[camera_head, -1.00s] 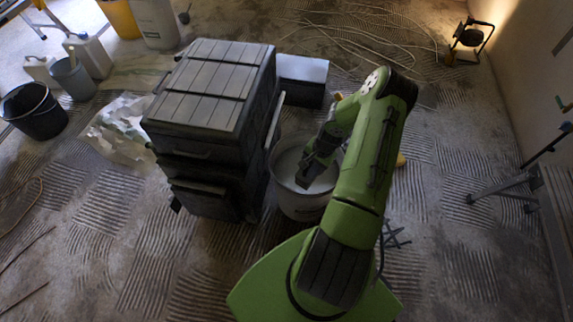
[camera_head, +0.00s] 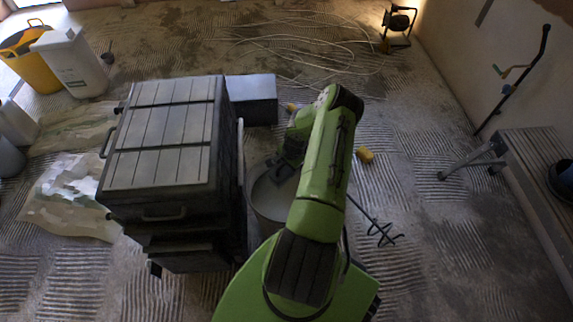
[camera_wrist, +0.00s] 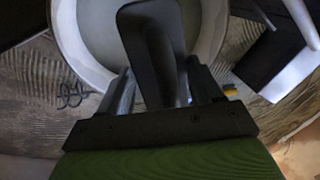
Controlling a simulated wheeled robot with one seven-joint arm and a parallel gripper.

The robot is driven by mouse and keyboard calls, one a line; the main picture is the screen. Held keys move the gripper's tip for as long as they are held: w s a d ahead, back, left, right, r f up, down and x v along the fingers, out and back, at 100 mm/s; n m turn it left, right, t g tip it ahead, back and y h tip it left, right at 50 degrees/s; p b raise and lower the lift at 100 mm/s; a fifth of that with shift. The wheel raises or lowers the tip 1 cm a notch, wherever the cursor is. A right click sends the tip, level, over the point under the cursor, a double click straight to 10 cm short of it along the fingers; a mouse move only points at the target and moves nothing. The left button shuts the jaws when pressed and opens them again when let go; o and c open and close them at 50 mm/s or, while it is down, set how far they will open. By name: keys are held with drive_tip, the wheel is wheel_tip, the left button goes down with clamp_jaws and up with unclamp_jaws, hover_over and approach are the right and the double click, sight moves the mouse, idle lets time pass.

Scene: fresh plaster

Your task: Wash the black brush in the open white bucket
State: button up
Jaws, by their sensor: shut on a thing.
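The open white bucket (camera_head: 266,207) stands on the floor just right of the black toolbox stack, partly hidden by my arm. In the wrist view its pale rim (camera_wrist: 68,40) circles a greyish content. My gripper (camera_wrist: 160,82) is shut on the black brush (camera_wrist: 152,35), whose broad dark part shows between the fingers and reaches over the bucket's opening. In the head view my gripper (camera_head: 284,168) is at the bucket's mouth. The brush's far end is hard to make out, and I cannot tell whether it touches the content.
The tall black toolbox stack (camera_head: 165,150) stands close on the left, with a dark box (camera_head: 252,98) behind. A metal stirring rod (camera_head: 378,232) lies right of my arm. A yellow object (camera_head: 365,154) lies beyond. A bench (camera_head: 540,190) stands at far right; floor between is mostly clear.

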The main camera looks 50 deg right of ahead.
wheel_tip(320, 180, down, 20)
drive_tip(key=b, duration=0.3)
drive_tip(key=shift+r, duration=0.2)
idle(0.3)
